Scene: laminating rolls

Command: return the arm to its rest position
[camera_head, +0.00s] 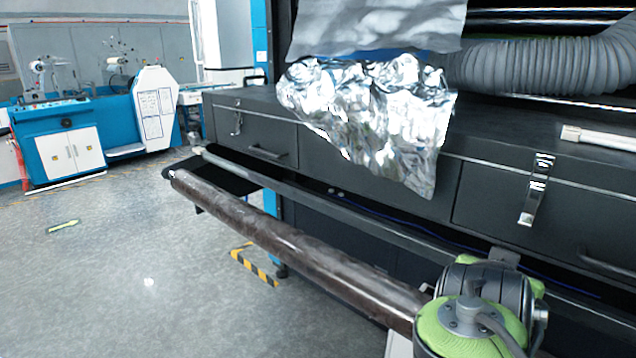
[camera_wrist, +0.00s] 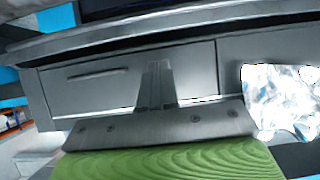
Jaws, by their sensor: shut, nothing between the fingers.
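My gripper (camera_wrist: 157,72) shows in the wrist view, its narrow grey fingers together and empty in front of the dark cabinet front. A grey plate with screws and a green ribbed part of my own arm fill the bottom of that view. In the head view a green and grey joint of my arm (camera_head: 470,318) is at the lower right, over the near end of the brown roller. The fingers cannot be made out in the head view.
The long brown roller (camera_head: 290,245) runs along the front of the dark machine (camera_head: 335,158). Crumpled silver foil (camera_head: 385,110) hangs over the machine's front; it also shows in the wrist view (camera_wrist: 283,100). A grey hose (camera_head: 540,65) lies at the upper right. The left floor (camera_head: 120,270) is largely open.

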